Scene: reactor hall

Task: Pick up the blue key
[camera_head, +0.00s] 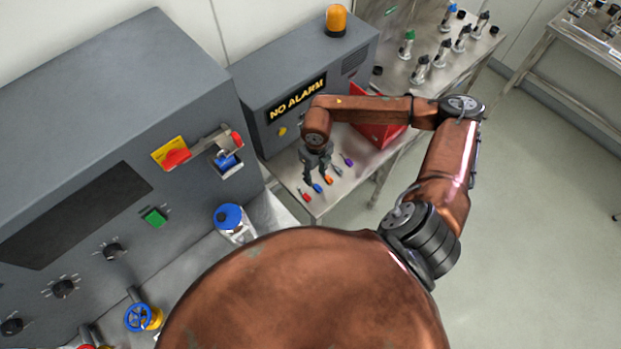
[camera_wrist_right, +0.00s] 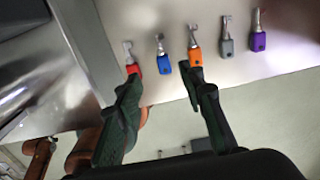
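The blue key (camera_head: 317,188) lies in a row of keys on the metal table, between the red key (camera_head: 306,196) and the orange key (camera_head: 328,180). In the right wrist view the blue key (camera_wrist_right: 164,63) shows whole, with its metal shank pointing up the picture. My right gripper (camera_head: 316,179) hangs over the row, pointing down. In its wrist view the gripper (camera_wrist_right: 162,90) has its fingers spread wide and empty; the blue key shows between them, not held. One fingertip overlaps the red key, the other the orange key in that view. My left gripper is not in view.
A grey key (camera_wrist_right: 227,46) and a purple key (camera_wrist_right: 258,41) lie farther along the row. A red box (camera_head: 378,132) stands behind the keys. The NO ALARM cabinet (camera_head: 296,98) rises at the table's left, and a large control panel (camera_head: 100,130) fills the left side.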

